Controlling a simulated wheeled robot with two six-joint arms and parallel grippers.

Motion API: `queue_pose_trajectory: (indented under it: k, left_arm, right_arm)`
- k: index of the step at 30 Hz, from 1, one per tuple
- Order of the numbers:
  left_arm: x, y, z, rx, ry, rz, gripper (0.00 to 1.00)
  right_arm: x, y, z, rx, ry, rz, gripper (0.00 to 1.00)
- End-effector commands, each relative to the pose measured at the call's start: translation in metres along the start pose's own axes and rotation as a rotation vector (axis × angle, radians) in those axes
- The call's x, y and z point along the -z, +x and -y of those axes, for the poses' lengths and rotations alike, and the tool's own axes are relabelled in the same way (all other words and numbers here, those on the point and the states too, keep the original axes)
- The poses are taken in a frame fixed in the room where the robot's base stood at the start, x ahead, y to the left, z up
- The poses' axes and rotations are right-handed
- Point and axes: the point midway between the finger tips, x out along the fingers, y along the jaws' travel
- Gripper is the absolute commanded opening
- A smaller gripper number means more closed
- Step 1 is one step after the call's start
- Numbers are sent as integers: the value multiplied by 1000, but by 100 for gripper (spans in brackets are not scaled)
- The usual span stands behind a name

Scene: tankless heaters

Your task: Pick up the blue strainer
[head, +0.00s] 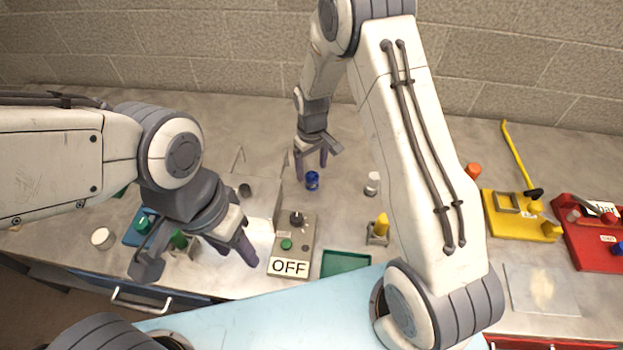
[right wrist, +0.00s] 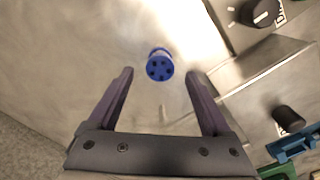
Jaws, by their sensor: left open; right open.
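The blue strainer (head: 312,180) is a small blue cylinder on the metal counter, near the middle of the head view. In the right wrist view, the blue strainer (right wrist: 160,65) shows its round end with dark holes, ahead of and between the two fingertips. My right gripper (head: 311,165) is open and empty, with its fingers just behind and above the strainer in the head view; the same gripper (right wrist: 159,75) shows in the right wrist view. My left gripper (head: 205,262) is open and empty over the front left of the counter.
A green tray (head: 346,263) lies in front. A brick wall runs behind.

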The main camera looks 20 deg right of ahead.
Motion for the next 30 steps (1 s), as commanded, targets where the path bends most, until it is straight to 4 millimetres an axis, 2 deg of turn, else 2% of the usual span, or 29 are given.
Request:
queue_pose_trajectory:
  k: [3, 9, 18, 23, 24, 25, 30]
  left_arm:
    - [1, -15, -1, 0, 0, 0, 50]
    - [1, -21, -2, 0, 1, 0, 50]
    - [1, -21, -2, 0, 1, 0, 50]
    - [1, -21, -2, 0, 1, 0, 50]
    - [1, -21, -2, 0, 1, 0, 50]
    - [1, -21, -2, 0, 1, 0, 50]
    - [1, -21, -2, 0, 1, 0, 50]
  right_arm:
    - [-2, 13, 0, 2, 0, 8, 83]
    - [-2, 38, 0, 1, 0, 3, 83]
    - [-1, 43, 0, 0, 0, 0, 83]
    - [-1, 43, 0, 0, 0, 0, 22]
    - [-1, 43, 0, 0, 0, 0, 7]
    - [-1, 43, 0, 0, 0, 0, 0]
    - [-1, 42, 0, 0, 1, 0, 0]
